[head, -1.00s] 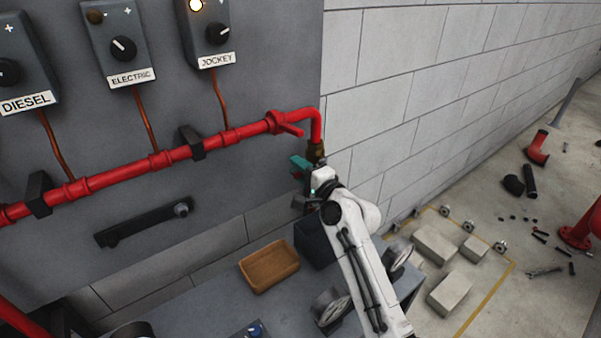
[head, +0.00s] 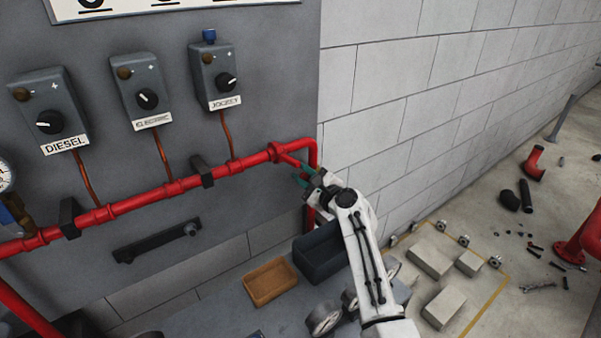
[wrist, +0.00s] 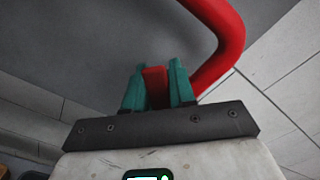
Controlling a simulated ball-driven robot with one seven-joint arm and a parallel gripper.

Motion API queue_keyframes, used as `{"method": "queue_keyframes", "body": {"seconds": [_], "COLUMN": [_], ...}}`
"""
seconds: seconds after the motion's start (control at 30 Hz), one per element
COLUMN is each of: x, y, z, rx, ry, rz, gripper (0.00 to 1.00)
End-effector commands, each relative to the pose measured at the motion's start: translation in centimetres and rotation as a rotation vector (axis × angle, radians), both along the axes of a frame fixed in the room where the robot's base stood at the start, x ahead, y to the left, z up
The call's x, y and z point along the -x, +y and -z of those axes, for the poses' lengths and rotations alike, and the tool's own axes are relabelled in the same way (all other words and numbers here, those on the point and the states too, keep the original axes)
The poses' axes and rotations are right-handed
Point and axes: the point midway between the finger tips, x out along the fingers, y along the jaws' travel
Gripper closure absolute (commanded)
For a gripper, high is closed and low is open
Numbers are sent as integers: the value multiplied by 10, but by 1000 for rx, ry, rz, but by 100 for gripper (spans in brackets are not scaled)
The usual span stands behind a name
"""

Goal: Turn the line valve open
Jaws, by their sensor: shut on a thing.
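The line valve (head: 275,152) sits on the red pipe near its right-hand bend. Its red lever (head: 289,160) slants down and to the right from the valve, at an angle to the pipe. My gripper (head: 301,173) has teal fingers and is at the lever's free end. In the wrist view the red lever (wrist: 155,86) stands between the two teal fingers, and my gripper (wrist: 158,80) is shut on it. The fingers hide part of the lever's end.
The red pipe (head: 135,203) runs along the grey panel and bends down beside the block wall (head: 400,100). Control boxes (head: 217,78) hang above it. A wooden tray (head: 270,282) and a dark bin (head: 318,252) stand below.

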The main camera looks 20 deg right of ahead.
Motion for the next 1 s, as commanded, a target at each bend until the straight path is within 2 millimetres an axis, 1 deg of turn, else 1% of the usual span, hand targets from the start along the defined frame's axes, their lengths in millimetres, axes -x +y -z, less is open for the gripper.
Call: {"method": "queue_keyframes", "body": {"seconds": [0.03,0.1,0.4,0.63,1.0], "x": [-1,-1,-4,-5,-5], "y": [-4,-6,-14,-17,-18], "z": [-5,-7,-11,-11,-12], "rx": [-38,-83,-222,-263,-271], "ry": [13,28,74,86,88], "rz": [4,4,3,4,5], "gripper": [100,100,100,100,100]}}
